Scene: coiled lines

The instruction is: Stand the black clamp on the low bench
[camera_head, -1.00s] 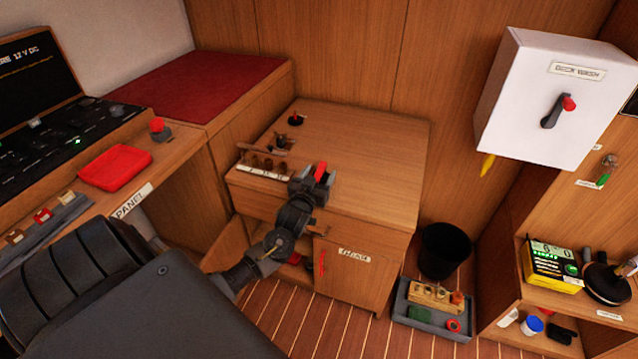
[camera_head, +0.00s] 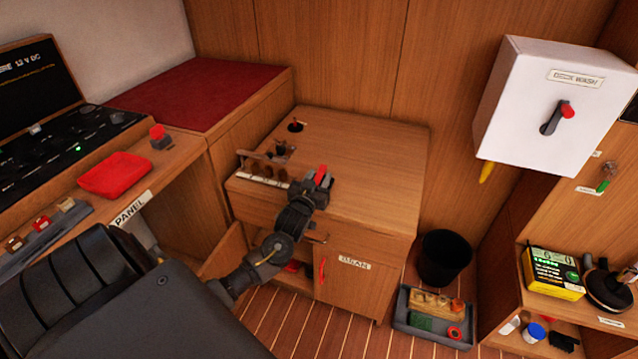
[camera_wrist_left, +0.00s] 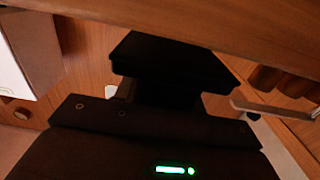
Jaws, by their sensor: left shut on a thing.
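My left gripper (camera_head: 317,187) reaches in over the near part of the low wooden bench (camera_head: 365,150). It is shut on a dark thing with a red top, which I take for the black clamp (camera_head: 321,173). The left wrist view shows a black blocky shape (camera_wrist_left: 165,62) at the jaws, too dark for detail. The clamp's base is hidden by the gripper, so I cannot tell whether it touches the bench top. My right gripper is not in view.
A small wooden rack (camera_head: 262,170) stands left of the gripper. A dark fitting with a red knob (camera_head: 296,125) stands farther back. The bench's right and rear top is clear. A black bin (camera_head: 445,257) and a grey tray (camera_head: 433,325) are on the floor at right.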

